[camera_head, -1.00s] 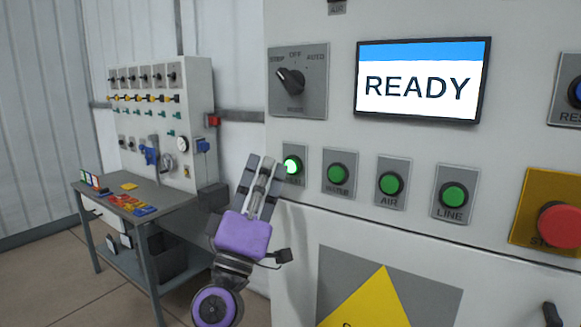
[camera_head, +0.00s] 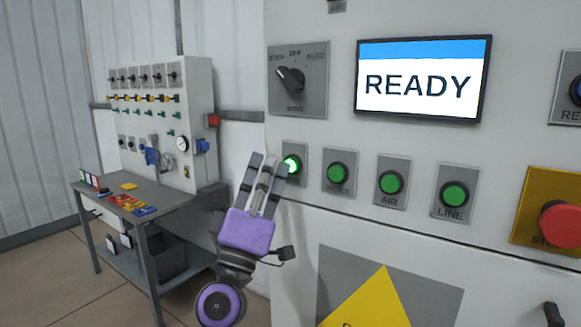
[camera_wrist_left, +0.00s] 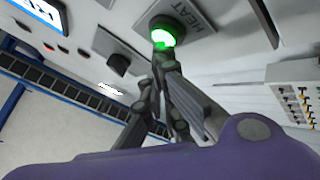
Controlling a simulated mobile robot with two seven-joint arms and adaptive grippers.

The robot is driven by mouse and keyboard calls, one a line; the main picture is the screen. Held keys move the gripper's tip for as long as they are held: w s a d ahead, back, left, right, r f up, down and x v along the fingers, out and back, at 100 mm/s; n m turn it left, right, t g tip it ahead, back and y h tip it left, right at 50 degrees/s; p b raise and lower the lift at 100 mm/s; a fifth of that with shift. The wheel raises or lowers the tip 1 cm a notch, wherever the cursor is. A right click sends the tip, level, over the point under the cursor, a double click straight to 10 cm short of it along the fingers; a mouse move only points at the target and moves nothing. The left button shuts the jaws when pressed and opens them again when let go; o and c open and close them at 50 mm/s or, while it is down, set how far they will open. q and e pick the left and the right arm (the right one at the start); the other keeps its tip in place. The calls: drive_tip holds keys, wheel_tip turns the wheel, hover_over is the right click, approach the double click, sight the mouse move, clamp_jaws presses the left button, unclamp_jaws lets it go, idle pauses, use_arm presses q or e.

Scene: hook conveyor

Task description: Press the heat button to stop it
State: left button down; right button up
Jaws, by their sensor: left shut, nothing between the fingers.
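The heat button (camera_head: 291,165) is round and glows green on a grey plate at the left of the button row. In the left wrist view the lit button (camera_wrist_left: 163,33) sits beside the word HEAT. My left gripper (camera_head: 268,160), with a purple body, points up just left of the button in the head view and partly covers its plate. Its fingers are shut and empty. In the left wrist view the fingertips (camera_wrist_left: 163,62) are close below the button; I cannot tell whether they touch it. My right gripper is not in view.
Three unlit green buttons continue the row to the right, including AIR (camera_head: 391,183) and LINE (camera_head: 453,196). A red stop button (camera_head: 563,226) is at the far right. A mode switch (camera_head: 291,80) and a READY screen (camera_head: 420,84) are above. A workbench (camera_head: 170,196) stands at left.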

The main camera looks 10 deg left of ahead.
use_arm(q)
drive_tip(key=shift+w+d, duration=0.1)
drive_tip(key=shift+w, duration=0.3)
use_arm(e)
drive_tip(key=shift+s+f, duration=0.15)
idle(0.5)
use_arm(q)
drive_tip(key=shift+s, duration=0.15)
idle(0.3)
drive_tip(key=shift+s+a, duration=0.25)
drive_tip(key=shift+s, duration=0.4)
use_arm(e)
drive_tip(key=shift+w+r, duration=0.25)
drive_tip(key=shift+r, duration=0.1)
use_arm(q)
drive_tip(key=s, duration=0.1)
drive_tip(key=s+a, duration=0.1)
drive_tip(key=s, duration=0.1)
drive_tip(key=s+p, duration=0.1)
drive_tip(key=shift+s+a, duration=0.35)
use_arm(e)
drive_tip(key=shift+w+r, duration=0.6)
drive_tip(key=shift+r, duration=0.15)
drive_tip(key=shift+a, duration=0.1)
